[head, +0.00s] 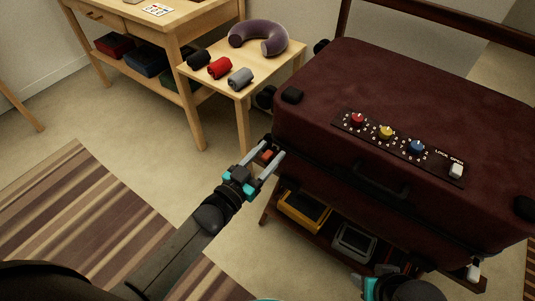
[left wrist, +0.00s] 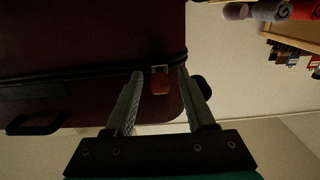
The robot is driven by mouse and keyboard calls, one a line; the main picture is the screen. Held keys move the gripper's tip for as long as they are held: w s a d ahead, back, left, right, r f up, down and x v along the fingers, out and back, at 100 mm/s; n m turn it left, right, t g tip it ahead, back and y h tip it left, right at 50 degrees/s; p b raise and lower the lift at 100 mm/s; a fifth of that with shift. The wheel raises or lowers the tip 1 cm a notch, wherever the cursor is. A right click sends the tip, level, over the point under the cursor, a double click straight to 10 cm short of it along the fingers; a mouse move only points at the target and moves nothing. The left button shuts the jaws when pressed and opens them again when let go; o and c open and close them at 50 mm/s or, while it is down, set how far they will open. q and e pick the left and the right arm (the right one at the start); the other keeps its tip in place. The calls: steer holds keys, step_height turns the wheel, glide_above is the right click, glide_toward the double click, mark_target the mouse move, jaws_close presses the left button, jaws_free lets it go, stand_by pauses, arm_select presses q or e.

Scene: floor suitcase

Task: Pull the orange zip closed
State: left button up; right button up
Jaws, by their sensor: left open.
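The maroon suitcase (head: 410,110) lies with its lid down on a low stand. A dark zip seam runs along its side below the lid. The orange zip pull (head: 267,155) is at the suitcase's near left corner. My left gripper (head: 275,147) is open there, with one finger on each side of the pull. In the left wrist view the orange pull (left wrist: 160,83) hangs between the two spread fingers, with visible gaps to both. My right gripper (head: 368,287) shows only partly at the bottom edge, and its fingers cannot be made out.
A small wooden table (head: 208,75) beside the suitcase holds rolled cloths and a purple neck pillow (head: 258,36). A black handle (head: 382,182) sticks out from the suitcase front. The stand's lower shelf holds a yellow box (head: 304,211) and a grey one (head: 354,242).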

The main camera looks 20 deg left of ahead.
arm_select(q)
jaws_close()
stand_by(0.3)
stand_by(1.1)
